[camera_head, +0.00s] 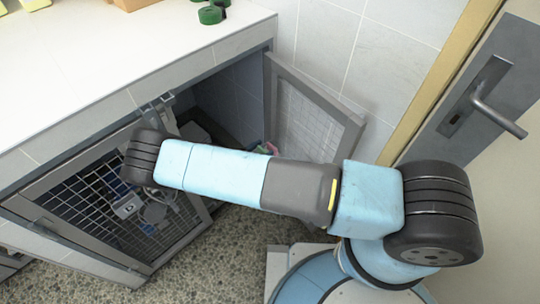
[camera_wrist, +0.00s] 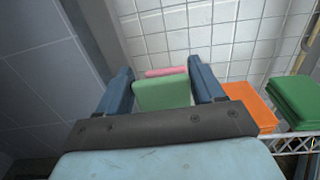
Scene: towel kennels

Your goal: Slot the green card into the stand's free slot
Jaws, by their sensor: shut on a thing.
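In the wrist view my gripper (camera_wrist: 161,80) has its two blue fingers on either side of a pale green card (camera_wrist: 163,96) and is shut on it. The card's broad face shows between the fingers. A pink piece (camera_wrist: 165,72) shows just beyond the card's top edge; I cannot tell whether it is another card, or whether the two touch. I cannot make out the stand or its free slot in either view. In the head view my arm reaches left across the kennel front, and I cannot make out the fingers or the card there.
An orange folded thing (camera_wrist: 252,106) and a darker green stack (camera_wrist: 295,98) lie right of my gripper, by a white wire rack (camera_wrist: 300,142). A mesh door (camera_head: 85,210) and an open door panel (camera_head: 310,120) flank the kennel. A white counter (camera_head: 110,60) is above.

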